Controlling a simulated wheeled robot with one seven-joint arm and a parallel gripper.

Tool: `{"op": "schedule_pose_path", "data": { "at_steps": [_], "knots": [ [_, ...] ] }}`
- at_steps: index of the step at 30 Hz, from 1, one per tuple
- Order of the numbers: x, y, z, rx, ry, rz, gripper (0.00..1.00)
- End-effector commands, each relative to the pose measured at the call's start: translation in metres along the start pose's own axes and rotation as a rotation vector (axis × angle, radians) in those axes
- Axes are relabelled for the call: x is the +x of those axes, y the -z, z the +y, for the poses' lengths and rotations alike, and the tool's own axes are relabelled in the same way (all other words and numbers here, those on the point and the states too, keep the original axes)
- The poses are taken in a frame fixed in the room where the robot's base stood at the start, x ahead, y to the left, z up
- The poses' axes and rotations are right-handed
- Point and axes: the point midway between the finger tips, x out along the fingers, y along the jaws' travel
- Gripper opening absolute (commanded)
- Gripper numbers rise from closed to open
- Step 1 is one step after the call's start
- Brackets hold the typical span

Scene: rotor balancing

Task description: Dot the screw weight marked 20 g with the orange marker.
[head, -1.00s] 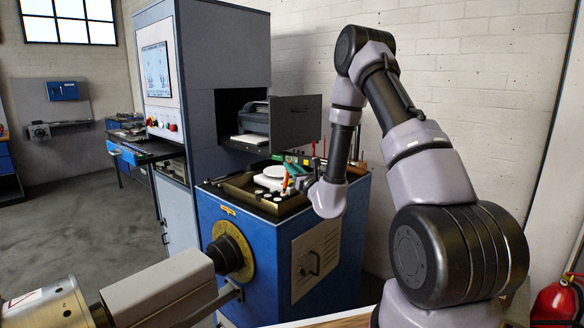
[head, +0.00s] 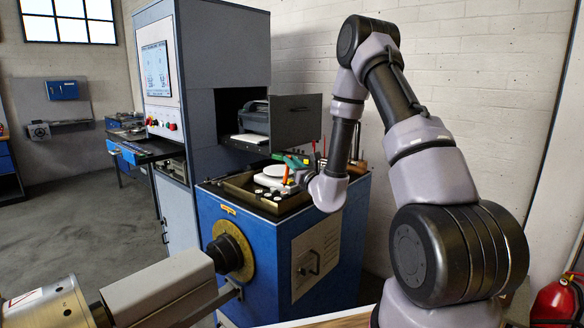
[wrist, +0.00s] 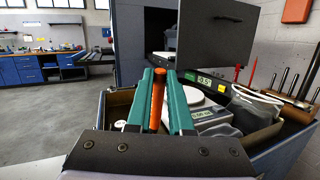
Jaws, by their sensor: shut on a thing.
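My gripper (wrist: 157,76) is shut on the orange marker (wrist: 157,103), which lies between its two green fingers in the wrist view. In the head view the marker (head: 286,175) stands nearly upright above the tray on the blue cabinet. Small round weights (head: 268,196) sit at the front of that tray (head: 236,192). A pale round piece (wrist: 121,125) shows left of the fingers in the wrist view. The markings are too small to read, so I cannot tell which weight is 20 g. The marker's tip is hidden behind my gripper.
Screwdrivers and other tools (wrist: 287,82) stand at the right. An open dark drawer front (head: 297,121) hangs above the tray's back.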

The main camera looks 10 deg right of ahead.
Motion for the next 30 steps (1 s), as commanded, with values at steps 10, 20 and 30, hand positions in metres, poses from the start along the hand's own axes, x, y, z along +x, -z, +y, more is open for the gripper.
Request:
{"op": "schedule_pose_path", "data": {
  "at_steps": [10, 20, 30],
  "knots": [
    [0.005, -0.029, 0.002, -0.001, -0.001, -0.002, 0.00],
    [0.009, -0.049, 0.004, -0.001, 0.000, -0.001, 0.00],
    [0.009, -0.050, 0.004, 0.000, 0.000, 0.000, 0.00]
  ]
}}
